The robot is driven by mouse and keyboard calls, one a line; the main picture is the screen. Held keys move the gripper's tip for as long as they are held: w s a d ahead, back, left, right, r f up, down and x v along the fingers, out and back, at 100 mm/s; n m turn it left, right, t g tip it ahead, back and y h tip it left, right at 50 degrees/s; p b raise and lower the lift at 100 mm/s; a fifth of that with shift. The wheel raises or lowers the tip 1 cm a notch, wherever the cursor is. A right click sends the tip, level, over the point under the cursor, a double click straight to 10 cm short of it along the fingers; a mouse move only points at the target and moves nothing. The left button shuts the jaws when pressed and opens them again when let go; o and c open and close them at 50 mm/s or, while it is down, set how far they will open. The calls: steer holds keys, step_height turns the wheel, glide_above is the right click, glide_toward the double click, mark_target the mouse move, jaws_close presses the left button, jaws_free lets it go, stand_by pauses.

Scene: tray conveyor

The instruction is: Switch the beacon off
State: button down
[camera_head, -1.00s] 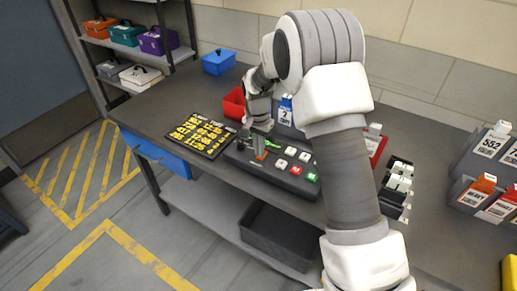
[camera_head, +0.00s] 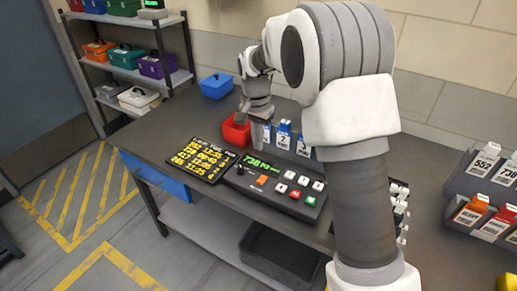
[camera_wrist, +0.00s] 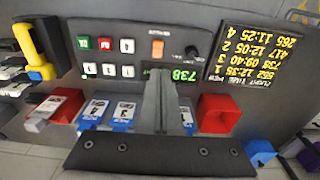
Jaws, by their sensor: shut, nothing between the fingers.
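The grey control console (camera_head: 235,180) lies on the bench, with a green display (camera_head: 257,164) reading 738. It carries an orange switch (camera_head: 262,180), a black knob (camera_wrist: 192,51), and red, green and white buttons. The orange switch also shows in the wrist view (camera_wrist: 158,47). I cannot read which control belongs to the beacon, and I cannot make out a beacon lamp. My gripper (camera_head: 262,140) is shut and empty, raised above the back edge of the console near the display. In the wrist view its fingers (camera_wrist: 160,80) cover part of the display.
A black board with yellow text (camera_head: 200,159) lies left of the console. A red bin (camera_head: 236,132) and blue tagged holders (camera_head: 283,134) stand behind it. A blue box (camera_head: 217,86) sits at the back. Tagged racks (camera_head: 487,195) stand at the right. The bench's back left is clear.

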mark_target(260, 180)
stand_by(0.3)
steer(key=shift+w+d+r+g+y+p, duration=0.1)
steer(key=shift+w+d+g+y+p, duration=0.25)
steer(key=shift+w+d+g, duration=0.3)
steer(key=shift+w+d+r+g+y+p, duration=0.1)
steer(key=shift+w+d+g+y+p, duration=0.25)
steer(key=shift+w, duration=0.45)
steer(key=shift+f, duration=0.1)
steer(key=f, duration=0.4)
steer(key=s+f, duration=0.1)
steer(key=f, duration=0.4)
steer(key=a+f, duration=0.1)
steer(key=f, duration=0.3)
steer(key=shift+s+f, duration=0.4)
steer(key=shift+b, duration=0.3)
